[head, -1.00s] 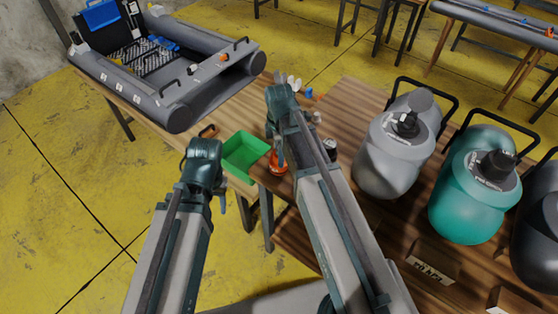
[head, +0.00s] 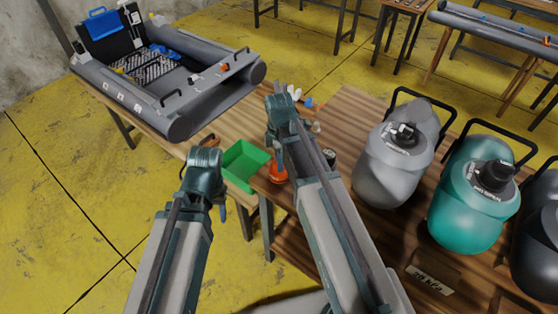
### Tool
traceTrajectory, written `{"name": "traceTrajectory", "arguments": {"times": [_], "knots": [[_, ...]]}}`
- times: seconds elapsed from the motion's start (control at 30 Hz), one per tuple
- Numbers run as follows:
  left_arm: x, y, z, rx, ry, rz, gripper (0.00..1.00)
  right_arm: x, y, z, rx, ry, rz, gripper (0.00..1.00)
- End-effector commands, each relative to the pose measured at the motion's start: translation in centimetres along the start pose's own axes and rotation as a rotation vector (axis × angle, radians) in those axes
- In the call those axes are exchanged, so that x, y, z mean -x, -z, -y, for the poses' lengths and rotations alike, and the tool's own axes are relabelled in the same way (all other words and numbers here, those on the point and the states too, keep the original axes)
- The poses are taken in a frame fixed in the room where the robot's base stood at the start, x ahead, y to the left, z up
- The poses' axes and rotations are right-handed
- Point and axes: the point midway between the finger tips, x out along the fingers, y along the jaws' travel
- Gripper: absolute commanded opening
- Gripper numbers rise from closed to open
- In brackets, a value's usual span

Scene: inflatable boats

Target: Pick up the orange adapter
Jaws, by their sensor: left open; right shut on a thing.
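An orange adapter (head: 278,174) shows at the lower end of my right gripper (head: 279,158), beside the green tray. My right gripper is shut on it, and the arm and jaws hide part of it. I cannot tell whether the adapter touches the table. My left gripper (head: 222,205) is open and empty, left of the right one, in front of the table edge and the green tray.
The green tray (head: 240,180) stands at the front edge of the wooden table. A grey inflatable boat (head: 190,117) lies behind at the left. A grey jug (head: 390,170) and a teal jug (head: 468,215) stand at the right. Small parts (head: 309,102) lie behind my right gripper.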

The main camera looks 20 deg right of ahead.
Motion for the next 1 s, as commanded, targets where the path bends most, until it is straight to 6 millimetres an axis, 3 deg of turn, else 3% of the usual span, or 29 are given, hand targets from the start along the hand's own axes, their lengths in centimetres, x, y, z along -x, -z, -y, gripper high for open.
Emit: {"name": "traceTrajectory", "arguments": {"times": [0.6,1.0], "knots": [[8.8,-0.5,0.8,0.0,0.0,0.0,0.5,8.8,0.0,0.0,0.0,0.0,0.0,0.0],[9.1,-0.5,0.9,-0.001,0.0,0.0,0.5,9.2,0.0,0.0,0.0,0.0,0.0,0.0]]}}
